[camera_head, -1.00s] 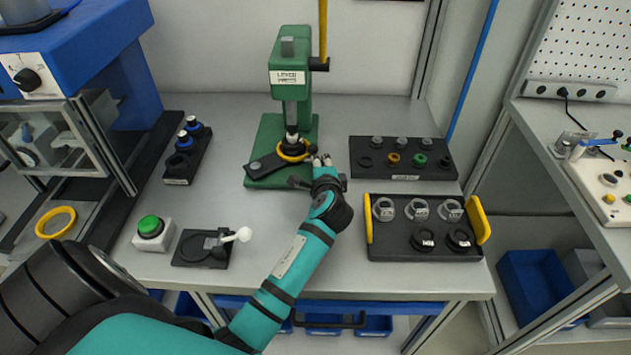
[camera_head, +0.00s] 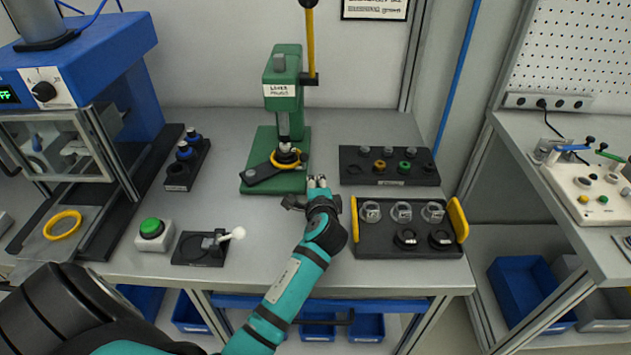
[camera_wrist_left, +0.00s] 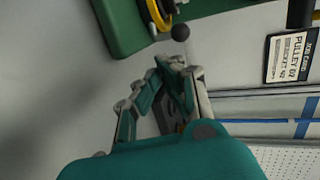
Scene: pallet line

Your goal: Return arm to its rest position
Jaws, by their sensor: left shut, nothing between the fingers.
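My left gripper (camera_head: 317,184) is in the middle of the table in the head view, shut and empty. It is in front of and a little right of the green lever press (camera_head: 284,95), apart from it. My left arm (camera_head: 296,270) reaches up to it from the bottom left. My right gripper is not in view.
A green button (camera_head: 151,227) and a black fixture (camera_head: 190,258) with a white-knobbed lever stand left. Table between is bare.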

